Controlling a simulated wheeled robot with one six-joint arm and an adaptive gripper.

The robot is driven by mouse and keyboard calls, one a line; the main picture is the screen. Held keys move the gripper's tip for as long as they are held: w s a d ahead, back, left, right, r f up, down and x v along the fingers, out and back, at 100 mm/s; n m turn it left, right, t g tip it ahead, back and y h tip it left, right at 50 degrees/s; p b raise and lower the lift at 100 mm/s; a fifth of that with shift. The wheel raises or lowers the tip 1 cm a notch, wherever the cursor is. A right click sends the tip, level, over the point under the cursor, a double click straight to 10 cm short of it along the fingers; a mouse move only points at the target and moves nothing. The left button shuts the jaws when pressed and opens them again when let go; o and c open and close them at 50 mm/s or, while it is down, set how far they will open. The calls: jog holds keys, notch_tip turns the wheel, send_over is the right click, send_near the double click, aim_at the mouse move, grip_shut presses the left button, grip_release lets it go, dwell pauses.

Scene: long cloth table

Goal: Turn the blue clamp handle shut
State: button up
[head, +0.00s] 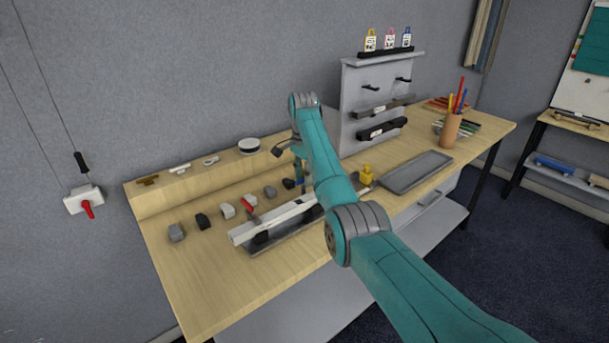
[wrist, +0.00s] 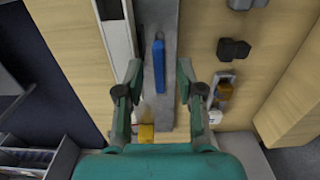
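The blue clamp handle (wrist: 158,66) shows in the wrist view as a narrow upright bar over a grey plate (wrist: 165,22). My gripper (wrist: 159,72) is open, with one finger on each side of the handle and a gap on both sides. I cannot tell the height between fingers and handle. In the head view my gripper (head: 300,178) points down by the far side of the white bar (head: 272,221). My arm hides much of that area, and I cannot make out the blue handle there.
A red handle (head: 249,214) stands by the white bar's left part. A yellow block (head: 367,175) and grey tray (head: 416,172) are to the right. A red wall switch (head: 88,209) is far left.

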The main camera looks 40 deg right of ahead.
grip_shut()
jog(key=shift+m, duration=0.5)
jog(key=m, duration=0.3)
jog(key=shift+m, duration=0.4)
jog(key=m, duration=0.4)
jog(key=shift+m, duration=0.3)
jog(key=m, duration=0.4)
jog(key=shift+m, duration=2.2)
